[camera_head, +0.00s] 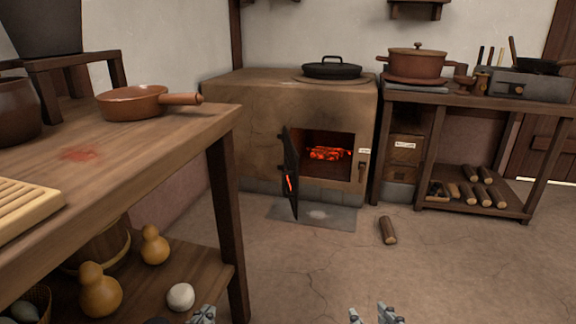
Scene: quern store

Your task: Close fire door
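The fire door (291,172) is a dark metal door on the front of the clay stove (228,110). It stands open, swung outward from the left side of the firebox opening, and shows nearly edge-on. A glowing red mark shows low on it. Red embers (329,153) glow inside the firebox. My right gripper (372,315) shows at the bottom edge as two separated fingertips with nothing visible between them. My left gripper (203,315) only just enters the bottom edge, near the shelf; its opening is hidden. Both are well in front of the door, apart from it.
A wooden table (150,150) with a pan (132,102) fills the left side; its leg (228,215) stands between it and the stove. A loose log (388,230) lies on the floor right of the hearth slab (335,217). A side table (470,208) holds logs. The middle floor is otherwise clear.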

